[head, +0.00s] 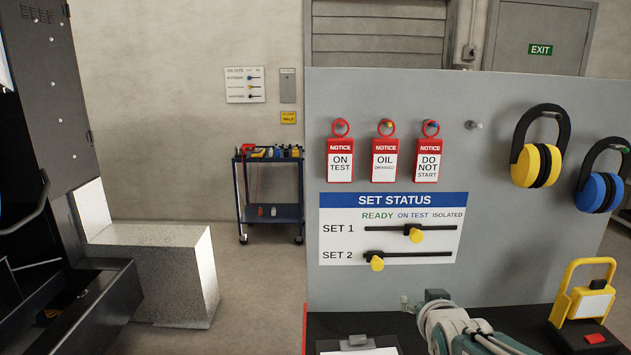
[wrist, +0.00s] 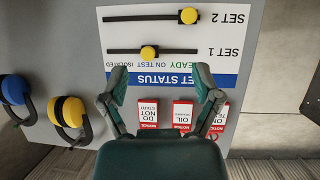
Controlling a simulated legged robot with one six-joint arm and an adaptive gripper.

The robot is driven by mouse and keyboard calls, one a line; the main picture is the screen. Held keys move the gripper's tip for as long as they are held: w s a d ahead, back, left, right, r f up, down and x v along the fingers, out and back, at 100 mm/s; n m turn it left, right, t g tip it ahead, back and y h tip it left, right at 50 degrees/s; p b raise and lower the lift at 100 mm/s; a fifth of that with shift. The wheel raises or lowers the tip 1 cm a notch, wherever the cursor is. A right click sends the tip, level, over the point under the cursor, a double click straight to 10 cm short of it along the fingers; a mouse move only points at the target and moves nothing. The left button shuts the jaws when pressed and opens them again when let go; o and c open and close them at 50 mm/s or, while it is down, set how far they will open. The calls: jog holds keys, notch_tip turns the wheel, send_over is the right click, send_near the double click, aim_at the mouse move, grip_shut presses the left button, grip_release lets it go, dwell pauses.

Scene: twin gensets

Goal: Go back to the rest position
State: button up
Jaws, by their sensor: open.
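My gripper (wrist: 160,78) is open and empty in the wrist view, its two fingers spread in front of the SET STATUS board, which appears upside down there. The white SET STATUS board (head: 338,241) has two black slider tracks. The yellow SET 1 knob (head: 416,236) stands under ON TEST; it also shows in the wrist view (wrist: 149,53). The yellow SET 2 knob (head: 377,264) stands under READY, and in the wrist view (wrist: 188,16). The fingers hold neither knob.
Three red tags, ON TEST (head: 340,160), OIL (head: 384,160) and DO NOT START (head: 428,160), hang on the grey panel (head: 490,230). Yellow earmuffs (head: 535,166) and blue earmuffs (head: 598,192) hang right. A blue trolley (head: 270,212) stands behind.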

jog(key=s+a+f+g, duration=0.1)
jog(key=s+a+g, duration=0.1)
jog(key=s, duration=0.9)
jog(key=s+a+f+g+y, duration=0.1)
jog(key=s+g, duration=0.4)
jog(key=s, duration=0.6)
jog(key=shift+a+n, duration=0.3)
jog(key=shift+a, duration=0.35)
jog(key=shift+w, duration=0.1)
